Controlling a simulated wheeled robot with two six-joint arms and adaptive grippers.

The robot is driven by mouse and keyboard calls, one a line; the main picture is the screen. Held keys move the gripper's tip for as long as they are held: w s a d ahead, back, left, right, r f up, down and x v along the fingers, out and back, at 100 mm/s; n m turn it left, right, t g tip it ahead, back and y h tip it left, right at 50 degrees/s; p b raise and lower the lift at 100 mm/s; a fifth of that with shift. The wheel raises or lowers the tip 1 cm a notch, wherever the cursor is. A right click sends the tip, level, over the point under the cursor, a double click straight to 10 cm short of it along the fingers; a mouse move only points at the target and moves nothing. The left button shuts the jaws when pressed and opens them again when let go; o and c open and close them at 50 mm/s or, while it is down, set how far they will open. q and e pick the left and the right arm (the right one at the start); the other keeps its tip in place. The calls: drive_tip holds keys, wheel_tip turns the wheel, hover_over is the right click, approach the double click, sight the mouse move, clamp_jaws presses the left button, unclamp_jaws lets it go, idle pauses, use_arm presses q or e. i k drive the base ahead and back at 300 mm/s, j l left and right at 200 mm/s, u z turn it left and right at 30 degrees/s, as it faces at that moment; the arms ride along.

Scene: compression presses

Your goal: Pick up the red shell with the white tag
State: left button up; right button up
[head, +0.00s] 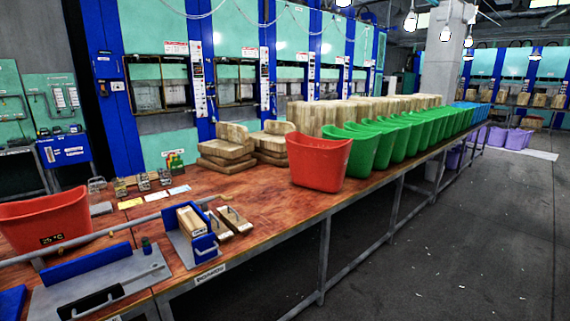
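A red shell (318,162) stands upright on the wooden workbench, at the front end of a row of green shells. I see no white tag on its visible sides. Another red shell (40,217) stands at the left edge of the view and is partly cut off. A small dark label with light characters (52,239) is on its front; no white tag shows on it. Neither of my grippers is in view.
Several green shells (356,150) line the long workbench (262,190), with blue ones beyond. Stacked tan blocks (228,146) lie behind. A metal-and-blue fixture (103,285), a long rod (130,226) and small tools crowd the left front. The floor (450,240) at right is clear.

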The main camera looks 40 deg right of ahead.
sight(315, 166)
drive_tip(key=i+l+u, duration=0.1)
drive_tip(key=l, duration=0.8)
drive_tip(key=i+l+u, duration=0.1)
drive_tip(key=i+l, duration=0.15)
drive_tip(key=l, duration=0.7)
drive_tip(key=i+l+u, duration=0.15)
drive_tip(key=l, duration=0.8)
drive_tip(key=l+u, duration=0.1)
drive_tip(key=l, duration=0.85)
